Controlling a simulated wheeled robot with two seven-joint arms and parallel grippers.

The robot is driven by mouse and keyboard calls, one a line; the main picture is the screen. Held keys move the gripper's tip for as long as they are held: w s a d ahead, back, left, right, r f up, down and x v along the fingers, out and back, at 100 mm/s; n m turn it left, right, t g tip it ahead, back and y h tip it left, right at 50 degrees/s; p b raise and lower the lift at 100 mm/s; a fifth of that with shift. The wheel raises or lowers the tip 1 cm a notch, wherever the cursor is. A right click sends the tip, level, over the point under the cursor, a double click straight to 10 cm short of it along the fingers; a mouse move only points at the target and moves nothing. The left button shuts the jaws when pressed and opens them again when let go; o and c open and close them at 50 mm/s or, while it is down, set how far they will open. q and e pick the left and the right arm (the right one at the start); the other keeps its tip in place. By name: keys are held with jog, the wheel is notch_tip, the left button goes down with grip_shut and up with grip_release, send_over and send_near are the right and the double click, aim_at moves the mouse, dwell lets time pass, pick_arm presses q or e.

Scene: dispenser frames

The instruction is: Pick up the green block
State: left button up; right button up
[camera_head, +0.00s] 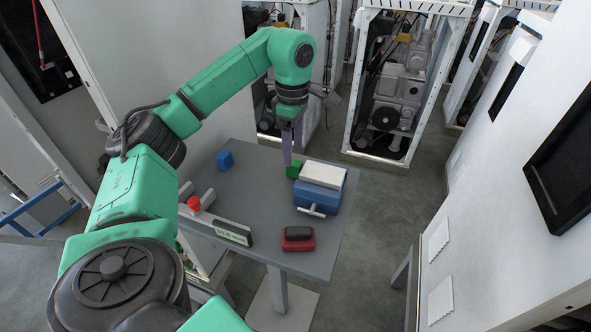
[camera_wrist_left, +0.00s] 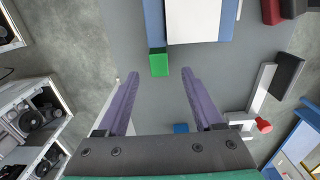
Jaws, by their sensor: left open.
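The green block (camera_head: 294,169) sits on the grey table next to the left back corner of a blue box with a white top (camera_head: 321,177). In the left wrist view the green block (camera_wrist_left: 158,62) is just beyond and between the two purple fingertips, against or very near the blue edge of the box. My left gripper (camera_head: 288,160) points down above the back of the table, open and empty. In the left wrist view its fingers (camera_wrist_left: 154,73) are wide apart. In the head view a finger overlaps the block's left side. My right gripper is not in view.
A blue block (camera_head: 225,160) lies left on the table (camera_head: 252,183). A red knob (camera_head: 194,204) on a grey holder, a labelled sign (camera_head: 232,234) and a red and black block (camera_head: 298,239) are nearer the front. The table between them is clear. Machine cabinets (camera_head: 395,90) stand behind.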

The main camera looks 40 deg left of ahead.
aim_at(294, 162)
pick_arm(q)
notch_tip(294, 162, down, 5)
jog(key=shift+d+f+p, duration=0.1)
jog(key=shift+p, duration=0.35)
jog(key=shift+f, duration=0.15)
jog(key=shift+w, duration=0.1)
jog(key=shift+c, duration=0.8)
grip_shut()
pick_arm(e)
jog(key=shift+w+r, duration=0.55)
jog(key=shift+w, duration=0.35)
